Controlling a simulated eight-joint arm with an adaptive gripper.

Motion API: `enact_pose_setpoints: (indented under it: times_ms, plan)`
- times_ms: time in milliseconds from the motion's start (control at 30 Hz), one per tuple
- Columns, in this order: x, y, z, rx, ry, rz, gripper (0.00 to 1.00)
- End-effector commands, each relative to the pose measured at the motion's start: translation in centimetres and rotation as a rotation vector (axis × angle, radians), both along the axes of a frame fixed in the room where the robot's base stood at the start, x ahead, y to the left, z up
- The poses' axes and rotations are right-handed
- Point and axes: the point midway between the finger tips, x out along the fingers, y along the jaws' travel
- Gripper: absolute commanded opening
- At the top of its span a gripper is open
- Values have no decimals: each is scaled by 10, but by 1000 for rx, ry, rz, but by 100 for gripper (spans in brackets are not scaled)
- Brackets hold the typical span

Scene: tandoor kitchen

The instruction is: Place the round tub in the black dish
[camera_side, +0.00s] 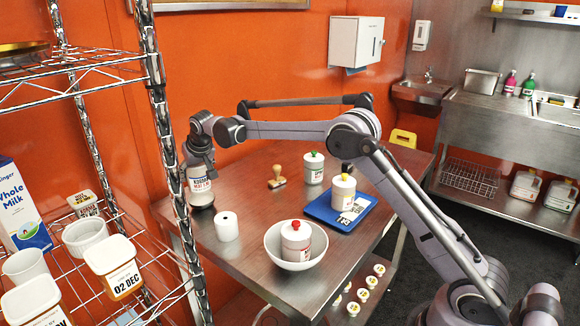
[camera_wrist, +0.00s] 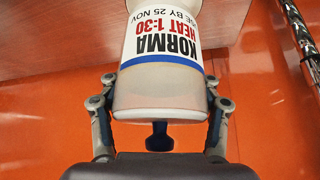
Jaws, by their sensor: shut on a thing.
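The round tub (camera_side: 200,186) is a pale tub with a blue stripe and a KORMA label, upright at the far left end of the steel table. My gripper (camera_side: 199,160) is shut on it from above. In the wrist view the tub (camera_wrist: 160,88) sits between the two fingers, with its dark blue lid knob toward my palm and its foot out of frame. A dark rounded shape (camera_side: 203,207) shows at the tub's foot in the side view. I cannot tell whether it is the black dish, or whether the tub rests in it; no other black dish shows.
On the table (camera_side: 252,252) stand a white roll (camera_side: 227,227), a stamp (camera_side: 277,177), a green-knobbed tub (camera_side: 314,170), a blue tray (camera_side: 325,212) bearing another tub, and a white bowl (camera_side: 273,240) holding a red-knobbed tub. A wire rack (camera_side: 155,100) stands close at left.

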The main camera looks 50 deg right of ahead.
Motion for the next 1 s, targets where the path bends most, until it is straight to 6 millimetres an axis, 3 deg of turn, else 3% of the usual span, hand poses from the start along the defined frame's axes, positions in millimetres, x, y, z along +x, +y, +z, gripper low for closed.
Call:
enact_pose_setpoints:
  times_ms: [400, 933, 967, 1000]
  plan:
    - [2, 2, -40, 0, 0, 0, 19]
    - [1, 2, -48, 0, 0, 0, 19]
    - [1, 2, -49, 0, 0, 0, 65]
    - [1, 2, -48, 0, 0, 0, 76]
